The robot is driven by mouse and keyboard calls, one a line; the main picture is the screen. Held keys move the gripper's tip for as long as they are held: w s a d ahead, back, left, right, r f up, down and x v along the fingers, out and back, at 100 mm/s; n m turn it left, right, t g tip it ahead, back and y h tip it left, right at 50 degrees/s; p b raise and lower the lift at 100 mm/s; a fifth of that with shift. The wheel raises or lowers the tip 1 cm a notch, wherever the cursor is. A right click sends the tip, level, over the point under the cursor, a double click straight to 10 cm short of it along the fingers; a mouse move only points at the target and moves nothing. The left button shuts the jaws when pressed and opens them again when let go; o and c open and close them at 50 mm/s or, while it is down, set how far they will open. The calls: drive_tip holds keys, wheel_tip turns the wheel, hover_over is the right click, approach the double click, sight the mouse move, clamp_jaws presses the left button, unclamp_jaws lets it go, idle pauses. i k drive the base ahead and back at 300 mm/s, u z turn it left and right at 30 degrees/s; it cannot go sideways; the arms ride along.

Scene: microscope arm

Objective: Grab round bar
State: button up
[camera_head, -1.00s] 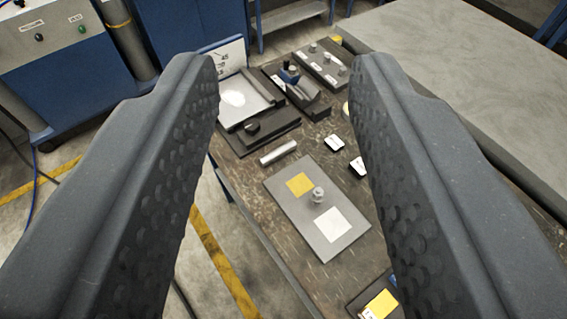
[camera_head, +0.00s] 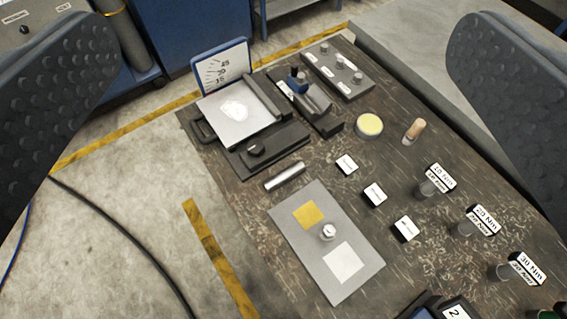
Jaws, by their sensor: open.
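The round bar (camera_head: 285,176) is a short silver cylinder lying on the dark worn workbench (camera_head: 300,160). It lies between the black-based fixture with the knob and the grey plate. My gripper (camera_head: 275,120) is open, its two dark fingers wide apart at the left and right edges of the view. Nothing is between the fingers at their height; the bar lies lower, on the bench, roughly midway between them in the picture. The fingers are cut off by the picture edges.
A grey plate (camera_head: 358,290) with a yellow square, a white square and a metal knob lies in front of the bar. Behind stands the fixture (camera_head: 262,148) with an angle scale (camera_head: 221,66). White tags (camera_head: 375,194) and torque-labelled posts (camera_head: 480,220) stand at right. Open floor lies left.

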sight(278, 180)
drive_tip(key=z, duration=1.85)
drive_tip(key=k, duration=1.6)
drive_tip(key=u, duration=1.2)
drive_tip(key=i, duration=1)
